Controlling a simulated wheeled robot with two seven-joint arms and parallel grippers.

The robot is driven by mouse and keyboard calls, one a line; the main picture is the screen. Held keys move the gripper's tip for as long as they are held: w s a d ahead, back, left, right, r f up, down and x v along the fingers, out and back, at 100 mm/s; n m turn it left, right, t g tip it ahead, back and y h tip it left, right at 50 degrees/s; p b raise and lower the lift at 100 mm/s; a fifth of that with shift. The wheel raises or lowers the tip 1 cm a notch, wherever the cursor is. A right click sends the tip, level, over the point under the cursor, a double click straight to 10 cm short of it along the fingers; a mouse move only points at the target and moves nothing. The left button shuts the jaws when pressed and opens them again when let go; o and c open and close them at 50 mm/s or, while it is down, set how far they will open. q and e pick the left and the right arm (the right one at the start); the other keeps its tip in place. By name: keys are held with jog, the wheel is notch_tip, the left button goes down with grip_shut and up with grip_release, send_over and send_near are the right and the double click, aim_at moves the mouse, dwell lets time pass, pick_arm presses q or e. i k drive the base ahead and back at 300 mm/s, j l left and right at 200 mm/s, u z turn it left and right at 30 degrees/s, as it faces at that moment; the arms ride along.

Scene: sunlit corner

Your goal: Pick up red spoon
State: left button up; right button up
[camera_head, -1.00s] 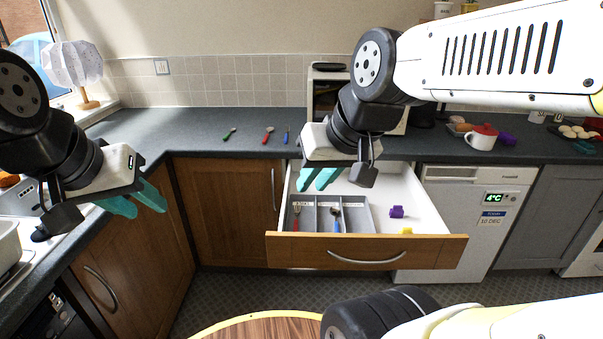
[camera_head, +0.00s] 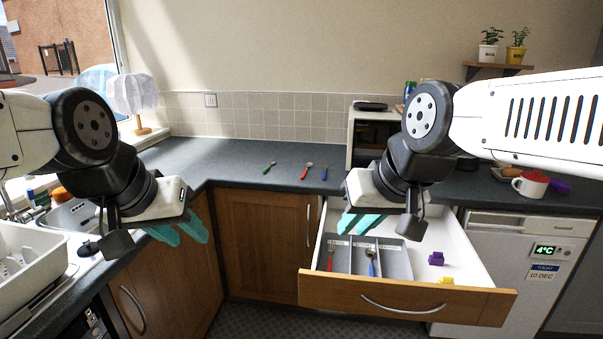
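The red-handled spoon (camera_head: 306,171) lies on the dark counter, between a green-handled utensil (camera_head: 269,168) and a blue-handled one (camera_head: 325,173). Nothing touches it. My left gripper (camera_head: 179,229) has teal fingers spread apart; it is empty, left of the spoon and in front of the counter corner. My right gripper (camera_head: 359,223) also has its teal fingers apart and is empty, to the right of the spoon and above the open drawer.
The open drawer (camera_head: 410,299) juts out below my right gripper. Its grey cutlery tray (camera_head: 398,262) holds a red-handled fork (camera_head: 330,257) and a blue-handled spoon (camera_head: 372,263); purple (camera_head: 436,259) and yellow pieces lie beside it. A dish rack (camera_head: 30,265) stands left.

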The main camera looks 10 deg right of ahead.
aim_at(308, 164)
jog(key=i+j+u, duration=0.15)
jog(key=i+u, duration=0.65)
jog(key=i, duration=0.15)
